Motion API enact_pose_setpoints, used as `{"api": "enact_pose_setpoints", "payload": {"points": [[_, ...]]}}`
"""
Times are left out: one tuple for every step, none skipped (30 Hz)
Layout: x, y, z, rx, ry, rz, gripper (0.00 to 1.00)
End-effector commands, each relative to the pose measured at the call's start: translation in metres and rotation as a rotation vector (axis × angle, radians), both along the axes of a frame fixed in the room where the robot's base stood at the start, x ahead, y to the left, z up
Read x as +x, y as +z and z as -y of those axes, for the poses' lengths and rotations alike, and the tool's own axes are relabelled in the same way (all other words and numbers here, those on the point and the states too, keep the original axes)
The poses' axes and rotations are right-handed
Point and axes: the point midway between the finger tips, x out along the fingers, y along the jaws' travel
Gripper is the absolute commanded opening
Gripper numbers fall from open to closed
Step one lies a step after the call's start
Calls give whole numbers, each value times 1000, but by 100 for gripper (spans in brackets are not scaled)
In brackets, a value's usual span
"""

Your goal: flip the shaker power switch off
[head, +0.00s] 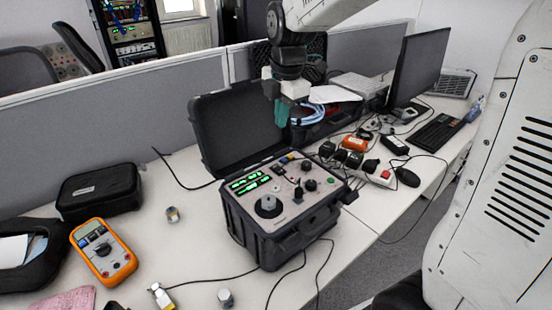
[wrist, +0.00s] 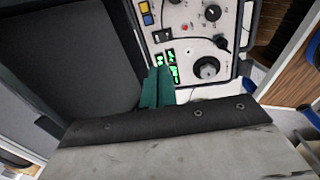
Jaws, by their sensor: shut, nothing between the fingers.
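The shaker unit (head: 290,238) is a black hard case with its lid (head: 235,125) open, standing on the desk. Its grey panel carries lit green displays (head: 250,183), a large round dial (head: 268,206) and several smaller black knobs and switches. The wrist view also shows the displays (wrist: 172,66), the dial (wrist: 207,68) and a small red button (wrist: 184,27). I cannot tell which small control is the power switch. My gripper (head: 281,118) has green fingers, shut and empty, above the panel's back edge, apart from it. The fingers (wrist: 157,88) hide part of the panel's edge in the wrist view.
An orange multimeter (head: 103,250) and a black pouch (head: 100,191) lie left of the case. A power strip (head: 372,173) with plugs, a monitor (head: 418,65) and a keyboard (head: 437,132) are to the right. Cables run around the case. The raised lid stands close to my gripper.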

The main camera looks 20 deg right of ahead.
Motion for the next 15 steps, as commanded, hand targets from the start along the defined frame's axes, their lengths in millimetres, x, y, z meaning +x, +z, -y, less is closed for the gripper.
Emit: {"api": "enact_pose_setpoints", "payload": {"points": [[4, -2, -1, -3, 22, 1, 0], [5, -2, -1, -3, 30, 2, 0], [5, -2, -1, -3, 37, 2, 0], [6, -2, -1, -3, 39, 2, 0], [5, -2, -1, -3, 40, 2, 0], [5, -2, -1, -4, 39, 2, 0], [5, -2, -1, -4, 38, 2, 0], [5, -2, -1, -4, 38, 2, 0], [5, -2, -1, -4, 38, 2, 0], [5, -2, -1, -4, 37, 2, 0], [5, -2, -1, -4, 37, 2, 0], [5, -3, -1, -3, 37, 1, 0], [5, -5, -1, -3, 37, 1, 0], [5, -6, -1, -4, 37, 0, 0], [5, -10, -1, -4, 36, -1, 0]]}}
